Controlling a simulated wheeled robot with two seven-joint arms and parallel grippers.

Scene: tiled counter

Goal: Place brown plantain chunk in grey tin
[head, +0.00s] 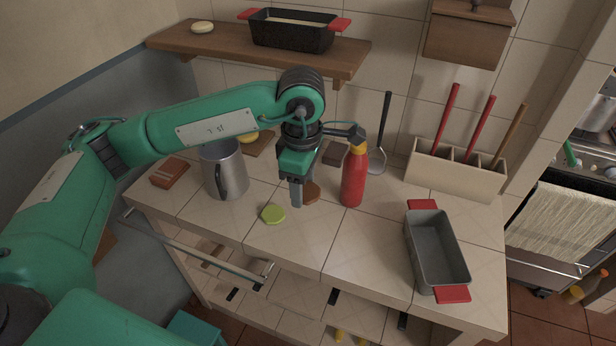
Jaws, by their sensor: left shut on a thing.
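The brown plantain chunk (313,192) shows at the right side of my left gripper's fingers, partly hidden by them, low over the counter. My left gripper (297,203) points down and is shut on the chunk. Whether the chunk still touches the tiles, I cannot tell. The grey tin (437,250) is an empty rectangular pan with red end grips at the right front of the counter, well to the right of the gripper. My right gripper is not in view.
A red bottle (353,180) stands just right of the gripper, between it and the tin. A green piece (273,214) lies left of the gripper. A metal mug (224,172) stands further left. A utensil holder (456,176) is behind the tin. The front middle counter is clear.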

